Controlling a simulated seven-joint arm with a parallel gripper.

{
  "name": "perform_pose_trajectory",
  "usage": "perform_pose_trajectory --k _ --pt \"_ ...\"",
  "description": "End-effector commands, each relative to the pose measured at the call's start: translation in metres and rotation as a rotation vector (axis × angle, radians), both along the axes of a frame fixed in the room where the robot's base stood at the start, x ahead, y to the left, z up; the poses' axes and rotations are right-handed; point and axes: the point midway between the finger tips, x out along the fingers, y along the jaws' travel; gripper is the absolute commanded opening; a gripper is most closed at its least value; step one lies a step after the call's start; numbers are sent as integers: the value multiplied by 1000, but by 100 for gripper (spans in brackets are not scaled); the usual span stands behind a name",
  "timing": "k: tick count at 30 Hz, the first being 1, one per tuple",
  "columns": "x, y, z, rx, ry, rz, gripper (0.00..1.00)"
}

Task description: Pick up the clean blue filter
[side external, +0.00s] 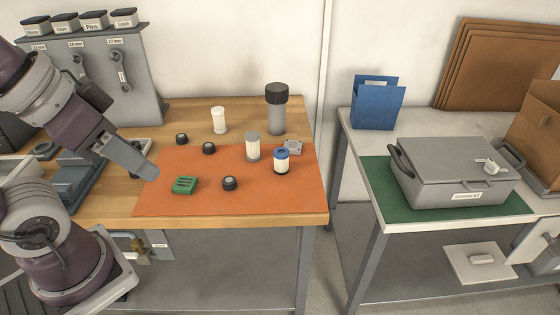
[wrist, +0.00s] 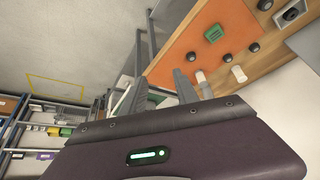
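The clean blue filter (side external: 281,161) is a short white cylinder with a blue top, upright near the right side of the orange mat (side external: 190,207). A similar white cylinder with a grey top (side external: 252,147) stands just left of and behind it. My gripper (side external: 151,172) is over the mat's left edge in the side view, well left of the blue filter and not touching it. In the wrist view my gripper (wrist: 160,82) shows two fingers spread apart, with nothing seen held. White cylinders show there, but I cannot tell which is the blue filter.
A green block (side external: 184,185) and a black knob (side external: 229,183) lie on the mat between my gripper and the filter. A dark-capped grey canister (side external: 277,110) and a white cylinder (side external: 219,120) stand behind. The grey case (side external: 455,172) is on the right table, past a gap.

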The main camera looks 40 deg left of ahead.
Motion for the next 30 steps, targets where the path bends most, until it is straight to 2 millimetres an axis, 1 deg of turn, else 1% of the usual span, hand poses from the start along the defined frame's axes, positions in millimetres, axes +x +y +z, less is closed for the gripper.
perform_pose_trajectory --k 1,3,4,12,14,15,17,18,20,21,23,24,26,27,29,30 --pt "0 0 0 0 0 0 44" --pt "0 0 0 0 0 0 58" --pt "0 0 0 0 0 0 63" --pt "0 0 0 0 0 1 63" --pt "7 0 5 -16 9 19 63" --pt "16 0 10 -39 25 47 63" --pt "42 1 22 -96 65 123 63" --pt "66 2 30 -142 97 194 63" --pt "109 7 36 -210 152 318 63" --pt "138 11 35 -248 187 405 63" --pt "182 19 28 -295 236 535 63" --pt "211 25 18 -316 267 622 63" --pt "252 34 -4 -340 309 751 63" --pt "278 40 -23 -348 333 834 63" --pt "311 49 -55 -351 364 950 63" --pt "329 54 -77 -347 379 1018 63"
